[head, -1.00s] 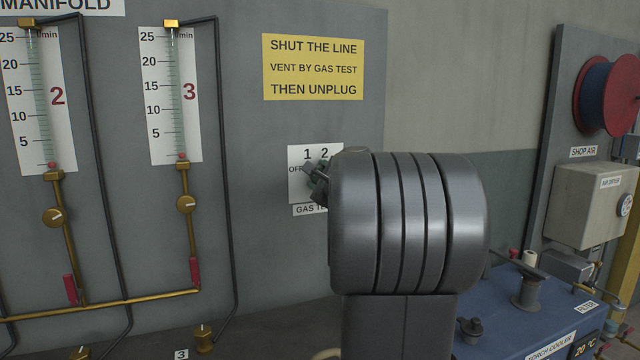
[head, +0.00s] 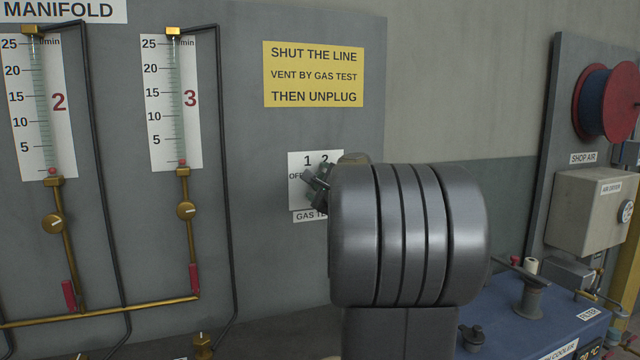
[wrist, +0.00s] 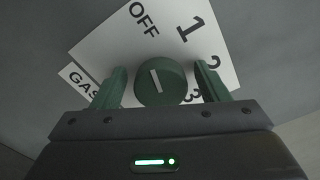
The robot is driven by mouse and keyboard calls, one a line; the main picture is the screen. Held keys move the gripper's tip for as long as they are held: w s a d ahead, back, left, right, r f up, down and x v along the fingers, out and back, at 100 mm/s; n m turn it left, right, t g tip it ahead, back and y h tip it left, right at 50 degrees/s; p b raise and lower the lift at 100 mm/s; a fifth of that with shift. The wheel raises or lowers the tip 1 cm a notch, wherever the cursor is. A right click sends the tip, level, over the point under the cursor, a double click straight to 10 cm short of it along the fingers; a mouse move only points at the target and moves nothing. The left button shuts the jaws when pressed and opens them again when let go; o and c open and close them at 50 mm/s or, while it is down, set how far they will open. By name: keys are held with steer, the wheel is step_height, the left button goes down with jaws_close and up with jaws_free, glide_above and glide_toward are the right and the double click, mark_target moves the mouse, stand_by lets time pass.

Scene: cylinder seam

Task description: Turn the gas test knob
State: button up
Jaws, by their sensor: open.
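The gas test knob (wrist: 160,83) is a round dark green knob with a white pointer line, on a white dial plate (wrist: 150,27) marked OFF, 1, 2 and 3. My gripper (wrist: 159,88) is open, with one green finger on each side of the knob. Small gaps show between the fingers and the knob in the wrist view. In the head view my gripper (head: 318,190) is in front of the dial plate (head: 298,163), and my arm hides the knob and the plate's right part.
A yellow sign (head: 313,74) hangs above the dial on the grey panel. Flow tubes 2 (head: 42,105) and 3 (head: 177,105) with brass pipes stand to the left. A blue torch cooler (head: 540,318) and a shop air board (head: 567,130) are to the right.

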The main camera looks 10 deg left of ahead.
steer(key=b+v, duration=0.2)
steer(key=v, duration=1.2)
steer(key=shift+w, duration=0.1)
steer(key=p+x, duration=0.2)
steer(key=x, duration=1.2)
